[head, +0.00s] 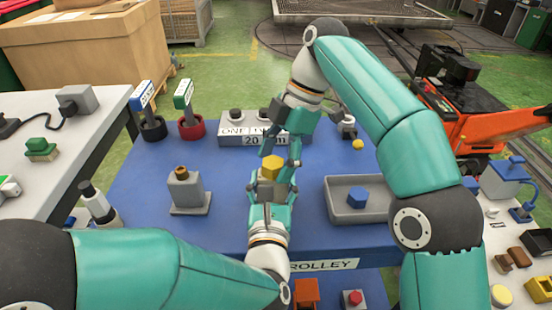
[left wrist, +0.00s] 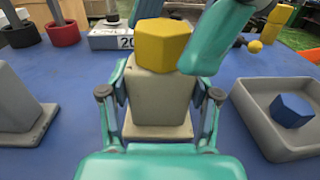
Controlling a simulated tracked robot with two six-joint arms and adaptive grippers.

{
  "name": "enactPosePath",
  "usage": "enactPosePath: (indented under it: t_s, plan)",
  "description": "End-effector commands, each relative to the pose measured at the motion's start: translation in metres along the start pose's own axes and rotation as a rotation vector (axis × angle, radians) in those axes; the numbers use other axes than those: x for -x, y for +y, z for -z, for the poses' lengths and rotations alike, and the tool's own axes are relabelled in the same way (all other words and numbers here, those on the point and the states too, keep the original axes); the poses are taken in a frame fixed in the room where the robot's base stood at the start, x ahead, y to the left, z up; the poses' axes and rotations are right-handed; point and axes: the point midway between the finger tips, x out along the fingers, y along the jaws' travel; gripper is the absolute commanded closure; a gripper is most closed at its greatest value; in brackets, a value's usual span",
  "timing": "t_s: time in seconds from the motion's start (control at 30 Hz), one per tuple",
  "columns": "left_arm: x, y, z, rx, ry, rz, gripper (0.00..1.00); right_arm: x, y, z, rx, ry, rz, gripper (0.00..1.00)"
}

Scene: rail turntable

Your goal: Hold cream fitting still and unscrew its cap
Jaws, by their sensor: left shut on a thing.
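The cream fitting (left wrist: 158,105) stands upright on a square base in the left wrist view, with a yellow six-sided cap (left wrist: 163,45) on top. The cap also shows in the head view (head: 271,166). My left gripper (head: 270,190) is shut on the fitting's body, one finger on each side, below the cap. My right gripper (head: 273,152) comes down from behind, its fingertips right at the cap. In the left wrist view one right finger overlaps the cap's right edge and another part shows behind it. Whether the right fingers touch or grip it is unclear.
A grey fitting (head: 187,192) stands left on the blue table. A grey tray (head: 345,214) holding a blue hex piece (head: 357,197) is at right. A labelled block (head: 237,131), two upright tags in cups and a yellow knob (head: 358,144) are behind.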

Motion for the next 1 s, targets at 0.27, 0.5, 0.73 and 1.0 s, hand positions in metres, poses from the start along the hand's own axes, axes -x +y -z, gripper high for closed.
enactPosePath:
  t_s: [0.27, 0.5, 0.73, 1.0]
  plan:
    - [0.0000, 0.0000, 0.0004, 0.000, 0.001, 0.000, 1.00, 0.0000, 0.0000, 0.0005, 0.000, 0.001, 0.000, 0.25]
    - [0.0000, -0.0001, 0.0004, 0.000, 0.001, 0.000, 1.00, 0.0004, -0.0009, 0.0006, -0.022, 0.000, -0.008, 0.25]
    - [0.0000, -0.0002, 0.0005, 0.000, 0.001, 0.001, 1.00, 0.0010, -0.0037, 0.0012, -0.254, 0.000, -0.106, 0.25]
    - [0.0000, -0.0003, 0.0005, 0.000, 0.001, 0.001, 1.00, -0.0002, -0.0036, 0.0017, -0.488, 0.000, -0.203, 0.25]
